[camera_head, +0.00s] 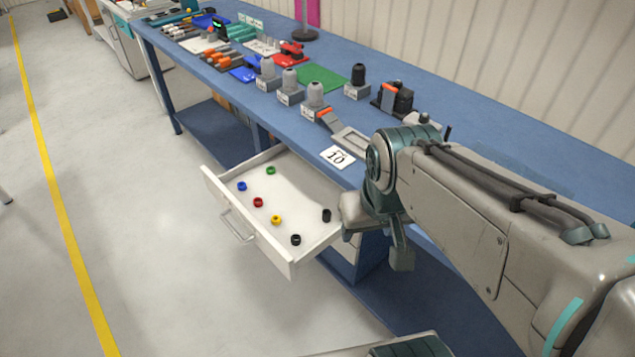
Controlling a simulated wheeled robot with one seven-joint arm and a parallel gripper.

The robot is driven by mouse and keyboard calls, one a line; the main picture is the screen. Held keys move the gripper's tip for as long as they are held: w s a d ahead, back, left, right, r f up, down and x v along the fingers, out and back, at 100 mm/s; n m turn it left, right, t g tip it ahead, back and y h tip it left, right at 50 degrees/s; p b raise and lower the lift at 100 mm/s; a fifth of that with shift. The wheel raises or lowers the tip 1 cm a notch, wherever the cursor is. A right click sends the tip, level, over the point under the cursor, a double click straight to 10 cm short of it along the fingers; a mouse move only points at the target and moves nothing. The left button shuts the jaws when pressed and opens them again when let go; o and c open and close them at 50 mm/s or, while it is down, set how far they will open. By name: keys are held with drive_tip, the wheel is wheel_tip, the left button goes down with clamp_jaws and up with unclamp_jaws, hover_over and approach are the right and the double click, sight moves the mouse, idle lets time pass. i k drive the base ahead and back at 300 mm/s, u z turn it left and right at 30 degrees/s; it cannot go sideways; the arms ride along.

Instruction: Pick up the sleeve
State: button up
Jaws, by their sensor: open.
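Several small ring-shaped pieces that look like sleeves lie apart in the open white drawer (300,180): a green one (270,170), a blue one (242,186), a red one (258,202), a yellow one (277,220) and two black ones, one near the front corner (295,240) and one near the right side (326,215). Which is the task's sleeve I cannot tell. My gripper (376,235) is open at the drawer's right edge, close to the right black ring. Nothing shows between its fingers, though my arm partly hides that area.
The drawer sticks out from under a long blue workbench (465,130). The floor (140,220) left of the drawer is clear.

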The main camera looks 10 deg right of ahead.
sight(327, 213)
drive_tip(key=i, duration=0.5)
drive_tip(key=k, duration=0.5)
drive_tip(key=u, duration=1.65)
drive_tip(key=i, duration=2.45)
drive_tip(key=z, duration=4.15)
